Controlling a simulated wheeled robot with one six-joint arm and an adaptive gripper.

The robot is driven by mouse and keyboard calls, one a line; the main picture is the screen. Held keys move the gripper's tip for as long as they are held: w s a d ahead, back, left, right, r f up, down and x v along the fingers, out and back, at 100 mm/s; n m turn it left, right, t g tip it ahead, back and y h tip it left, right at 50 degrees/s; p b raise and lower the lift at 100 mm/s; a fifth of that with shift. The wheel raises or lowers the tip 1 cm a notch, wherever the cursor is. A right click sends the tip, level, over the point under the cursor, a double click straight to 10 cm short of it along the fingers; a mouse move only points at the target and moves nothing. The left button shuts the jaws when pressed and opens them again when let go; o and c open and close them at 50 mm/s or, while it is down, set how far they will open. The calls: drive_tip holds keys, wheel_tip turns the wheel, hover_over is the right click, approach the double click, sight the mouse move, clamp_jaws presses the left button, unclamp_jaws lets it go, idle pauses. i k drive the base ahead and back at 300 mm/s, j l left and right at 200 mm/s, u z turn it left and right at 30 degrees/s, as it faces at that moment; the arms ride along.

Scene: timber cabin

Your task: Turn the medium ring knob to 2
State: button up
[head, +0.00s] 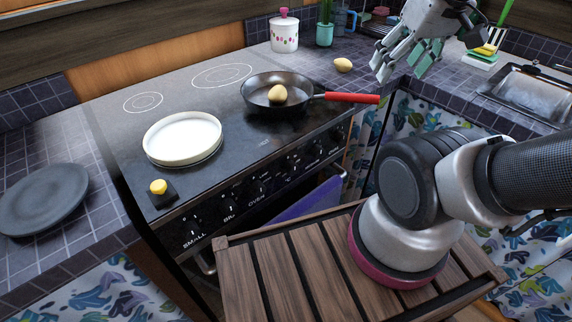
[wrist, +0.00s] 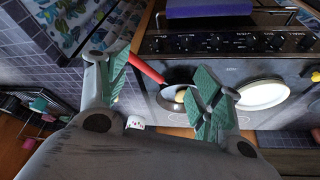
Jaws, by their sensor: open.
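The black cooker's front panel (head: 262,190) carries a row of dark knobs with white labels. SMALL, BIG and OVEN are readable at the left end, and the labels farther right are too small to read. I cannot tell which knob is the medium ring's, nor its setting. The panel also shows upside down in the wrist view (wrist: 230,43). My gripper (head: 401,73) is open and empty, above the counter to the right of the cooker and apart from the knobs. Its green-padded fingers (wrist: 165,97) are spread in the wrist view.
A frying pan (head: 262,101) with a red handle holds a yellowish, egg-shaped item. A white dish (head: 182,140) and a yellow-topped block (head: 158,188) sit on the cooker. A blue cloth (head: 308,203) hangs in front. A sink (head: 530,95) is at right.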

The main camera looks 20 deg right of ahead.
sight(316, 151)
drive_tip(key=k+j+u, duration=0.6)
drive_tip(key=j, duration=0.2)
drive_tip(key=k, duration=0.05)
